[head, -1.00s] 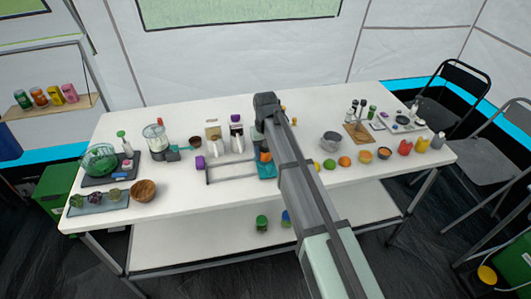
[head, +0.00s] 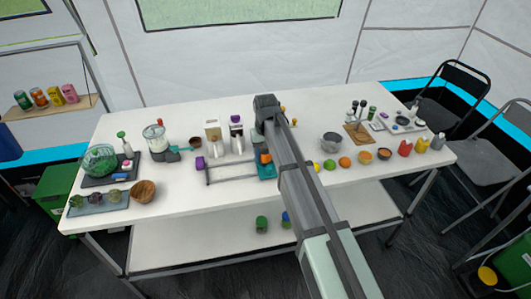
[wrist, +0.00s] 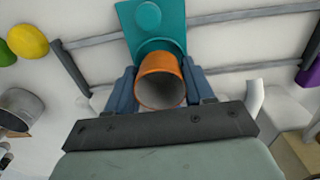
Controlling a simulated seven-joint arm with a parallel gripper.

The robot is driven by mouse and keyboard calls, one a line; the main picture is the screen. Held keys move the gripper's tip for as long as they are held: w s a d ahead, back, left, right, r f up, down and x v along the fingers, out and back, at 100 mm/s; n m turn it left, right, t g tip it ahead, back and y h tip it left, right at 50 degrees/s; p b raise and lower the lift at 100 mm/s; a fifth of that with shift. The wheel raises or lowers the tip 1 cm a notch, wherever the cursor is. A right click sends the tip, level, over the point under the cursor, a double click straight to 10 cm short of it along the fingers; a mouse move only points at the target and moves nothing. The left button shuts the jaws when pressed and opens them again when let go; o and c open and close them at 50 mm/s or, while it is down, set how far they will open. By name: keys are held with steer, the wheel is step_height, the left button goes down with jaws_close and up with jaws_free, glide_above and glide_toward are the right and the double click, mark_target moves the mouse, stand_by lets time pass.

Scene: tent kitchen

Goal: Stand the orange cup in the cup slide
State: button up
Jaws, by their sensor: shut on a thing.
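The orange cup (wrist: 160,80) is between the two blue fingers of my gripper (wrist: 160,70) in the wrist view, with its open mouth facing the camera. My gripper is shut on it. The cup also shows as a small orange patch in the head view (head: 266,158), beside my arm. The cup slide has grey rails (head: 228,180), a purple end piece (head: 199,162) and a teal carriage (wrist: 150,14). The cup is at the carriage's rounded end, whose teal rim curves behind it. Whether the cup's base touches the carriage is hidden.
White and grey dispensers (head: 212,131) stand close behind the slide. Fruit (head: 330,165) and a metal pot (head: 331,141) are to the right of my arm. A wooden bowl (head: 144,191) is at the left. The white table (head: 180,205) is clear in front of the slide.

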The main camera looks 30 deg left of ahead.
steer(key=shift+f, duration=0.55)
steer(key=shift+r, duration=0.85)
steer(key=shift+f, duration=0.85)
stand_by(1.1)
steer(key=o, duration=0.5)
steer(key=shift+r, duration=0.1)
steer(key=shift+r, duration=5.45)
steer(key=shift+w+d, duration=0.1)
